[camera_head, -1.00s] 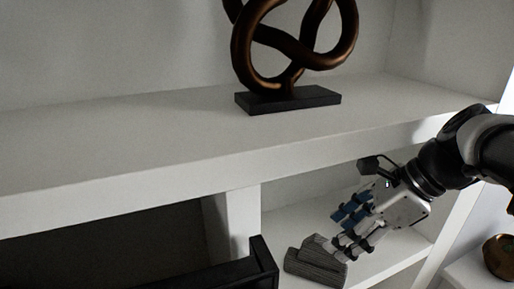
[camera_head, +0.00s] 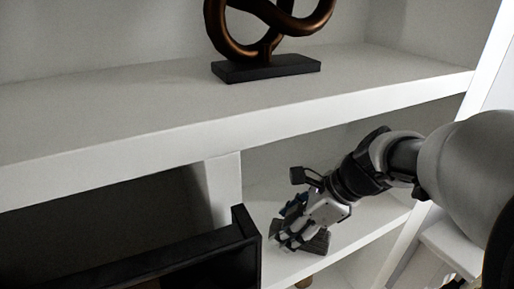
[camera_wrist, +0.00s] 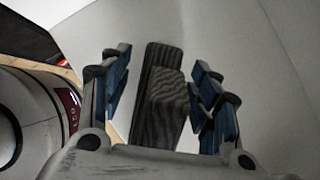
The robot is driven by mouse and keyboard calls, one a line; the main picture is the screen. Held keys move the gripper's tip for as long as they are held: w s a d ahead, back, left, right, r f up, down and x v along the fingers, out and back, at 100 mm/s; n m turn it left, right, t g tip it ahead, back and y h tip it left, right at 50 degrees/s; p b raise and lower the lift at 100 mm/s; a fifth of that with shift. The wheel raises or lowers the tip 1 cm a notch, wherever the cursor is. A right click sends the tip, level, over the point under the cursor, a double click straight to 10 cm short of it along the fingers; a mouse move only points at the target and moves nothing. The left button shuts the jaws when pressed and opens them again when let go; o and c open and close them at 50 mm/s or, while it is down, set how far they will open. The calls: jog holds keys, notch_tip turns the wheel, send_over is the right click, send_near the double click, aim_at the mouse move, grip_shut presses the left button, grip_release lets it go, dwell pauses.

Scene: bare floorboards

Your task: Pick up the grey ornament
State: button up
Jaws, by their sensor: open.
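The grey ornament (camera_wrist: 163,95) is a blocky, dark grey piece with a wood-like grain. In the wrist view it stands between the two blue-padded fingers of my gripper (camera_wrist: 160,92), with a gap visible on the right and a narrower one on the left. My gripper is open around it. In the head view the ornament (camera_head: 318,243) sits on the lower white shelf, partly hidden by my gripper (camera_head: 292,228), which reaches down over it from the upper right.
A bronze knot sculpture on a black base (camera_head: 265,67) stands on the upper white shelf (camera_head: 120,90), whose front edge overhangs the lower compartment. A black box-like piece (camera_head: 245,240) stands close left of my gripper. The lower shelf (camera_head: 372,225) is clear to the right.

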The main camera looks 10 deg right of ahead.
jog(key=shift+c, duration=0.4)
jog(key=c, duration=1.1)
jog(key=shift+r, duration=0.1)
